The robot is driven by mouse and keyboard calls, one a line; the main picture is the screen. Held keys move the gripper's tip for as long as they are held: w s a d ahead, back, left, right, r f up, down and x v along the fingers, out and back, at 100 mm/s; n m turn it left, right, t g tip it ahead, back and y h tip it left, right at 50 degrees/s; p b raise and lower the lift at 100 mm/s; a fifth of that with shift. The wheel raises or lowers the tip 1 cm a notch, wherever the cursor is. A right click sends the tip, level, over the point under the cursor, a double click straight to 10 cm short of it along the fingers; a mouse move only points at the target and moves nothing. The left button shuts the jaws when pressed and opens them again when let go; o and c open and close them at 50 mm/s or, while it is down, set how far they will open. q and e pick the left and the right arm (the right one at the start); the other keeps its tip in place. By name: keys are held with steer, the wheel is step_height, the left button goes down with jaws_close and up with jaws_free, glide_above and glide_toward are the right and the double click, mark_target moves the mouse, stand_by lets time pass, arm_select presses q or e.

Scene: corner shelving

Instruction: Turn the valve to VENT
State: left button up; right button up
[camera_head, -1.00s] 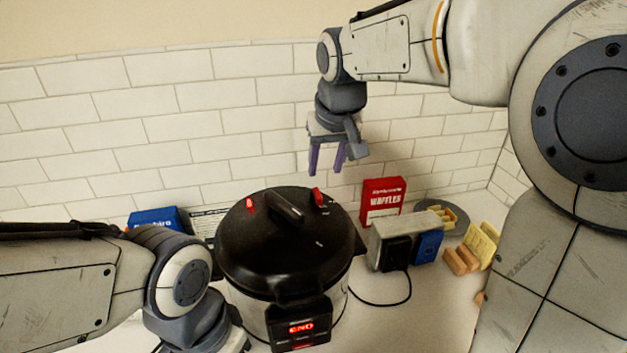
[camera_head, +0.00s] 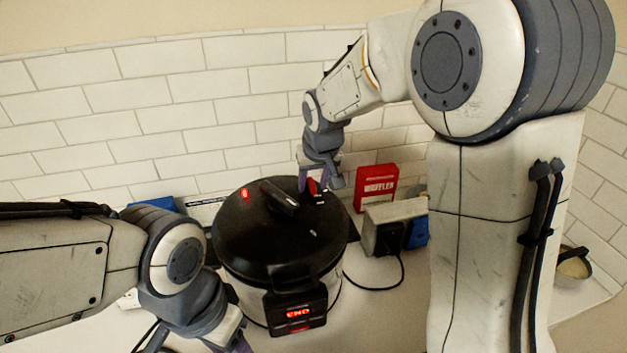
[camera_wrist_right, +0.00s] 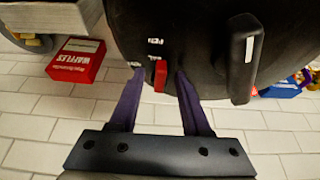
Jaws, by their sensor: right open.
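The pressure cooker (camera_head: 280,235) is round, with a black lid, a lid handle (camera_head: 279,196) and a front display reading END. The red valve (camera_head: 313,187) is at the back right of the lid; it also shows in the right wrist view (camera_wrist_right: 160,77), with small white labels beside it, too small to read surely. My right gripper (camera_head: 312,181) is at the lid from behind. In the right wrist view its purple fingers (camera_wrist_right: 159,73) are open, one on each side of the valve, with small gaps. My left gripper (camera_head: 236,346) is cut off at the bottom edge.
A red waffles box (camera_head: 376,187) and a grey toaster (camera_head: 391,226) with a black cord stand right of the cooker. A blue box (camera_head: 153,203) is behind at left. A bowl (camera_head: 573,266) is at far right. The tiled wall is close behind.

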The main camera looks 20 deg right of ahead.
jaws_close()
steer(key=shift+d, duration=0.1)
steer(key=shift+d+n+y, duration=0.15)
steer(key=shift+n+y, duration=0.15)
steer(key=shift+n, duration=0.4)
steer(key=shift+d+f+n+y+b, duration=0.1)
steer(key=shift+d+n+y+b, duration=0.2)
steer(key=shift+n+b, duration=0.3)
steer(key=n+b, duration=0.1)
steer(key=n, duration=0.1)
steer(key=n+y+b, duration=0.1)
steer(key=shift+w+d+n+g+b, duration=0.3)
steer(key=shift+d+n, duration=0.1)
steer(key=shift+w+d+n+g+y+b, duration=0.15)
steer(key=shift+n+g+y+b, duration=0.2)
steer(key=shift+n, duration=0.55)
steer(key=shift+w+d+n+g+y+b, duration=0.15)
steer(key=shift+n+y+b, duration=0.2)
steer(key=shift+n, duration=0.55)
